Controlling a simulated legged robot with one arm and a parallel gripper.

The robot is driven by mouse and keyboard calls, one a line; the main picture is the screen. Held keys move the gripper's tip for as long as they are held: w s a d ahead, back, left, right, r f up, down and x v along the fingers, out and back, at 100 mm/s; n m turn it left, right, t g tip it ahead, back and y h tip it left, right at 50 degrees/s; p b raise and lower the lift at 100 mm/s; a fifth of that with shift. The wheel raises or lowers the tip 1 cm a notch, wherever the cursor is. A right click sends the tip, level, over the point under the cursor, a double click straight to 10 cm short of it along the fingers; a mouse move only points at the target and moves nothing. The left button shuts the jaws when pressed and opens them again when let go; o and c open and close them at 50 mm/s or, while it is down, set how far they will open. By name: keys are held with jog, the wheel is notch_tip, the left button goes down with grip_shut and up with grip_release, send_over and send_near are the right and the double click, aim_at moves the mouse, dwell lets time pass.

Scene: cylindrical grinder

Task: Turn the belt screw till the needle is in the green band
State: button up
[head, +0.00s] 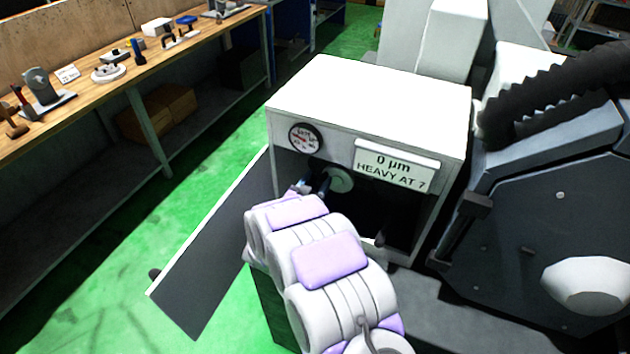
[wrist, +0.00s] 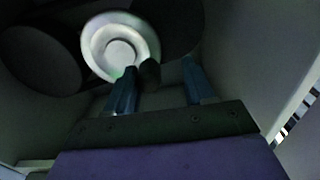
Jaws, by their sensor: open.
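The gauge (head: 305,138) is a round dial on the cabinet front in the head view; its needle and any green band are too small to read. My gripper (head: 312,185) reaches into the open cabinet, just below the gauge. In the wrist view my gripper (wrist: 158,70) is open, its two blue fingers pointing inward. A small dark knob-like end (wrist: 150,74), possibly the belt screw, shows between the fingers, nearer the left one; contact cannot be told. A pale ringed disc (wrist: 120,48) lies behind it and also shows in the head view (head: 342,180).
The white cabinet (head: 370,95) has a sign (head: 396,166) reading "0 µm HEAVY AT 7". Its door (head: 215,255) hangs open at the left. A dark round part (wrist: 42,58) is left of the disc. Grinder housing (head: 545,230) stands right; a workbench (head: 130,85) is left.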

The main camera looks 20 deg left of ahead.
jog(key=d, duration=0.2)
jog(key=shift+w+d+r, duration=0.2)
jog(key=shift+w+d, duration=0.15)
jog(key=shift+w, duration=0.05)
jog(key=shift+o, duration=0.2)
jog(key=shift+a, duration=0.1)
jog(key=shift+a+f, duration=0.25)
jog(key=shift+a, duration=0.7)
jog(key=c, duration=0.5)
jog(key=shift+d+r, duration=0.2)
jog(key=shift+d, duration=0.3)
grip_shut()
jog(key=shift+s, duration=0.1)
jog(key=shift+f, duration=0.1)
